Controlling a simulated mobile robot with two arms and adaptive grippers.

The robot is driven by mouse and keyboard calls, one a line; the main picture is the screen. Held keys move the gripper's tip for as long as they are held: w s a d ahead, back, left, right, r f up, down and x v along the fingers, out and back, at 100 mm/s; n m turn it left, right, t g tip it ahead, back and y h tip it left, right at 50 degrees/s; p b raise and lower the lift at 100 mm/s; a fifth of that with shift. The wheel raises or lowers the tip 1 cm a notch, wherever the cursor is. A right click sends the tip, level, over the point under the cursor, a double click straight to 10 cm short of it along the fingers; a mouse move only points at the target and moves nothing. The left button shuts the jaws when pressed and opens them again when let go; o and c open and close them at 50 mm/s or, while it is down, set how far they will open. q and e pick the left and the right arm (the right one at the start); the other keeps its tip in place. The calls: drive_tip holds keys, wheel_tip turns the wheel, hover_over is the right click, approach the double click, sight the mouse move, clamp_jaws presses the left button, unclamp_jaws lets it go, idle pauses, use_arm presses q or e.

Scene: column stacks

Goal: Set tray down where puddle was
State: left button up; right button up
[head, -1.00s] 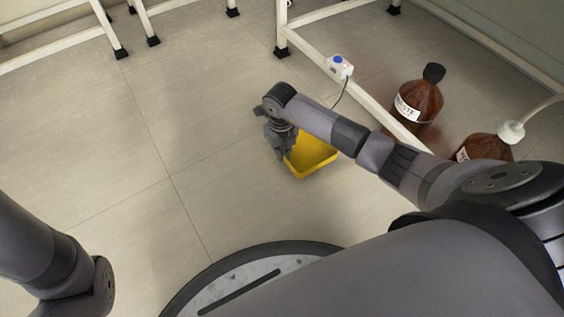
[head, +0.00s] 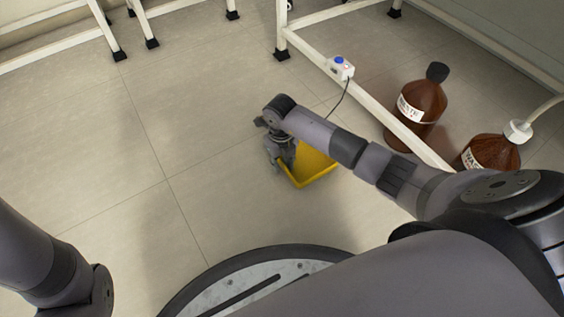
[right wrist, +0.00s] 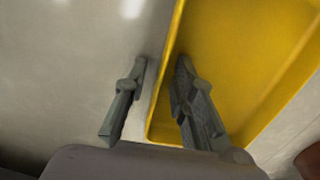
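The yellow tray (head: 318,177) is low over the floor in the middle of the head view, apparently on it. My right arm hides part of it. My right gripper (head: 272,158) is at the tray's left side, pointing down. In the right wrist view the right gripper (right wrist: 161,66) has its fingers apart, one outside the tray wall over the floor and one inside the tray (right wrist: 240,60). A gap shows between the outer finger and the wall. No puddle is visible on the floor that shows. My left gripper is out of view.
Two brown bottles, one upright (head: 420,103) and one nearer (head: 492,152), stand at the right by a white bench frame (head: 375,113). A white box with a blue button (head: 340,68) sits on that frame, its cable hanging down. The floor (head: 90,150) at left is clear.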

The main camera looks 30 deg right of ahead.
wheel_tip(320, 180, up, 12)
drive_tip(key=p, duration=0.8)
drive_tip(key=shift+a+r, duration=0.15)
drive_tip(key=shift+r, duration=0.05)
